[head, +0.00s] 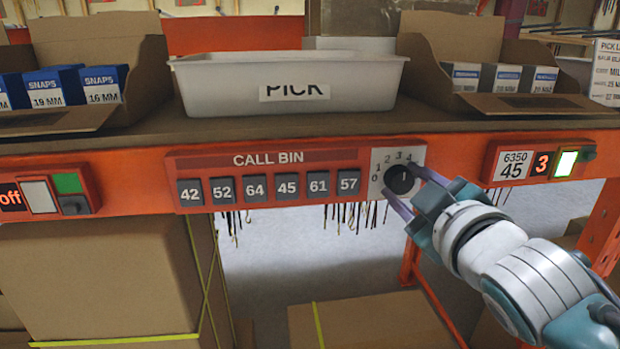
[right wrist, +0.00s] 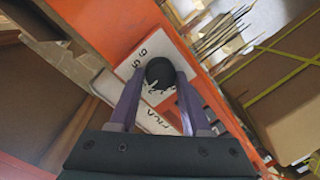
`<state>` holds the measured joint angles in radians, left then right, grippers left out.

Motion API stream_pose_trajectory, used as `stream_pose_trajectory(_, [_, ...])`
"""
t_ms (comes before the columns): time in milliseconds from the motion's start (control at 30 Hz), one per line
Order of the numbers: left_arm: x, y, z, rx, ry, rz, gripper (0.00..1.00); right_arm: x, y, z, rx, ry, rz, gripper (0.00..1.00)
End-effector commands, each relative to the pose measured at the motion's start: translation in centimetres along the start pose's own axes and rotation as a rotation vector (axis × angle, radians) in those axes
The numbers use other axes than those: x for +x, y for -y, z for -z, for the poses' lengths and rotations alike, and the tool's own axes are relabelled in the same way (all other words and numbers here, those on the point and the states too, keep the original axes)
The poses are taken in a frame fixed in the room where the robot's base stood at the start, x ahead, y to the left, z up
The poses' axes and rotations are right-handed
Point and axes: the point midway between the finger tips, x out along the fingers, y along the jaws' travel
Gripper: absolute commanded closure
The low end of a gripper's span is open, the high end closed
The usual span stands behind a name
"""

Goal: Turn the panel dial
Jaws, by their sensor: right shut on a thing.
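The black panel dial (head: 400,180) sits on a light grey plate (head: 379,187) with numbers around it, at the right end of the red CALL BIN panel (head: 268,162). Figures 0 to 4 are readable in the head view; more figures show in the right wrist view, where the dial (right wrist: 160,73) lies between my fingers. My right gripper (head: 406,188) reaches in from the lower right, its two purple fingers closed on the dial's sides. It also shows in the right wrist view (right wrist: 158,88). Which figure the dial points to is unclear. My left gripper is not in view.
A white PICK bin (head: 290,68) stands on the shelf above the panel. Open cartons of boxes (head: 85,85) flank it. Large cartons (head: 90,270) sit below.

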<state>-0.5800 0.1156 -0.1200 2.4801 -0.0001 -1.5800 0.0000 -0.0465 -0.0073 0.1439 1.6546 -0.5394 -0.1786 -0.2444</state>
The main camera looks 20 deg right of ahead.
Motion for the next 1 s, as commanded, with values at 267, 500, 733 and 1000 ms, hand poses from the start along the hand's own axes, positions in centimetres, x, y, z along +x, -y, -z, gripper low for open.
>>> stream_pose_trajectory(267, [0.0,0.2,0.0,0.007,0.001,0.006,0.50,0.0,0.0,0.1,-0.002,-0.002,-0.001,0.32])
stream_pose_trajectory(500, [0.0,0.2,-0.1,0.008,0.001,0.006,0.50,0.0,0.0,0.0,-0.002,-0.001,0.000,0.22])
stream_pose_trajectory(733, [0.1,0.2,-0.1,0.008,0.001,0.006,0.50,-1.0,0.1,-0.1,-0.002,0.000,0.001,0.22])
stream_pose_trajectory(1000, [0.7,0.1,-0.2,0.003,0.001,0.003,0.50,-5.9,0.2,-0.2,-0.002,0.002,0.002,0.22])
